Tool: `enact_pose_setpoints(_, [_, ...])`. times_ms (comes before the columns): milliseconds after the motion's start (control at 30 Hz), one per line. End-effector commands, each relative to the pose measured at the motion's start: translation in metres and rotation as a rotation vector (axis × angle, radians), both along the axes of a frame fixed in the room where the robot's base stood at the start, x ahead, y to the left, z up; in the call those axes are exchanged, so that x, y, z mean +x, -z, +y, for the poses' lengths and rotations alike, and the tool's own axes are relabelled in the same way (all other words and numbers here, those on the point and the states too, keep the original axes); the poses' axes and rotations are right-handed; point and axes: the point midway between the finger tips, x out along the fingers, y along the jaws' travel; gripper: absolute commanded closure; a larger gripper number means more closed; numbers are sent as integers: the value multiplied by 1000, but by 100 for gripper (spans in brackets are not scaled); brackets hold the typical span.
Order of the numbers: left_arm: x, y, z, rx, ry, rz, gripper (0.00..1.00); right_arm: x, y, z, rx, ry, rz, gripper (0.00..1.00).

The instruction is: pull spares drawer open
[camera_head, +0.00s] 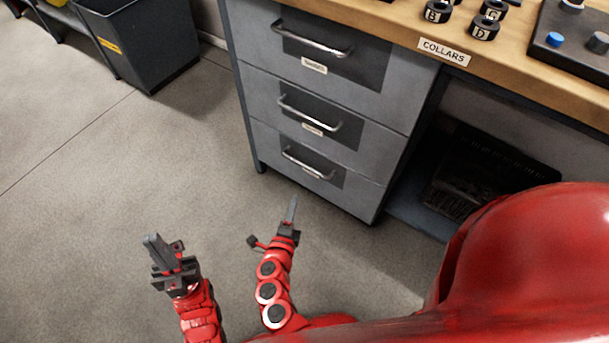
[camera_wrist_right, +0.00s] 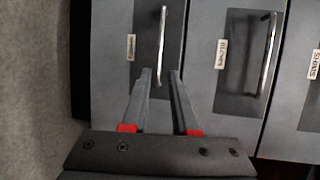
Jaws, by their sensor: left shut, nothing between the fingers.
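A grey cabinet has three stacked drawers, each with a silver bar handle and a small label; I cannot tell which label reads spares. All three look closed: top drawer (camera_head: 372,65), middle drawer (camera_head: 372,130), bottom drawer (camera_head: 358,188). My right gripper (camera_head: 293,203) is open and empty, in front of and below the bottom drawer. In the right wrist view, turned sideways, its fingers (camera_wrist_right: 160,76) are apart and point at the bottom drawer's handle (camera_wrist_right: 162,45), which appears beyond the fingertips. My left gripper (camera_head: 152,240) is shut and empty, farther left over the floor.
A wooden worktop (camera_head: 400,22) with black collars (camera_head: 485,28) and a dark panel (camera_head: 575,45) overhangs the cabinet. A dark crate (camera_head: 480,175) sits on a low shelf to the right. A dark bin (camera_head: 145,45) stands at the back left. The floor before the drawers is clear.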

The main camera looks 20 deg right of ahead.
Motion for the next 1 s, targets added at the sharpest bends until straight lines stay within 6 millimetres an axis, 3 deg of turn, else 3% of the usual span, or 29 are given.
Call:
enact_pose_setpoints(233, [0, 6, 0, 0, 0, 0, 100, 27, 6, -16, 1, 2, -2, 73])
enact_pose_setpoints(700, [-1, 29, 0, 4, 0, -3, 100, 121, 27, -67, -1, -1, -2, 73])
enact_pose_setpoints(1000, [-2, 35, 0, 17, -2, -13, 100, 147, 32, -81, 0, -2, 1, 73])
